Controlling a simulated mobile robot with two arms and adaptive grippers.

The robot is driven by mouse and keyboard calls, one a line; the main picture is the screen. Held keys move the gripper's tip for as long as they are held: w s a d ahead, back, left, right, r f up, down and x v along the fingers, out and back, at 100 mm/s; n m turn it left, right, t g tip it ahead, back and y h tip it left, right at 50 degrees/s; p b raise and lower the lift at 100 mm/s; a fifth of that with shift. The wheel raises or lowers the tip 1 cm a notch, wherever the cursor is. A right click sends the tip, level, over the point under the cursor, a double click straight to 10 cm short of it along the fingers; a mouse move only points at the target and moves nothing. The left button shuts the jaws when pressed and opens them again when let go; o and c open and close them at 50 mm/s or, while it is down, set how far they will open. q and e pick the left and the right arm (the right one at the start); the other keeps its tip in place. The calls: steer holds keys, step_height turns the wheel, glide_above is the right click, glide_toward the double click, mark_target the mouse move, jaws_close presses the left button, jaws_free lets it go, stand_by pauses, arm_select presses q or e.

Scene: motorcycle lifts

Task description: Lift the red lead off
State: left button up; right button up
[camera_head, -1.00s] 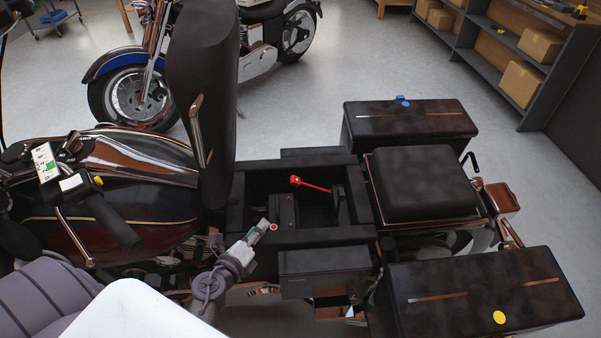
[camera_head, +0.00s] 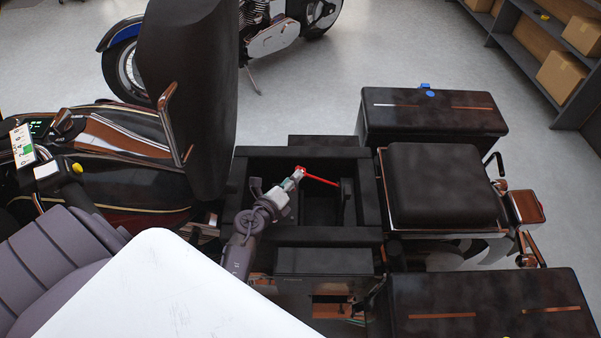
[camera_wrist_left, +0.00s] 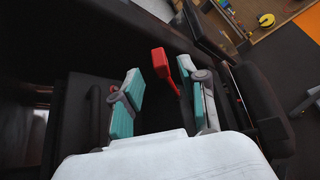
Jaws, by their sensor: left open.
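The red lead (camera_head: 320,180) lies in the open bay of the black motorcycle. Its clamp end is at the gripper's tip in the head view, and its thin part runs right toward the bay's right side. In the left wrist view the red lead (camera_wrist_left: 160,64) shows between and just past the two teal-padded fingers. My left gripper (camera_head: 294,180) reaches into the bay from the front left. It is open in the wrist view (camera_wrist_left: 160,88), with a gap on each side of the lead. Part of the battery area is hidden behind the gripper. My right gripper is not in view.
The bay's dark rim (camera_head: 310,236) surrounds the lead. The tall raised seat (camera_head: 185,100) stands at its left. A black pad (camera_head: 440,185) and side boxes (camera_head: 432,115) lie to the right. Another motorcycle (camera_head: 275,38) stands behind, with clear grey floor between.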

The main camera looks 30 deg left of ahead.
mark_target(317, 179)
arm_select(q)
steer(key=b+x, duration=0.1)
steer(key=x, duration=0.3)
steer(key=shift+w+f+b, duration=0.15)
steer(key=shift+b, duration=0.15)
steer(key=shift+w, duration=0.6)
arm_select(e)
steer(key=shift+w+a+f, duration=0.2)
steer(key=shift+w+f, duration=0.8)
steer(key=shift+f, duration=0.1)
arm_select(q)
jaws_close()
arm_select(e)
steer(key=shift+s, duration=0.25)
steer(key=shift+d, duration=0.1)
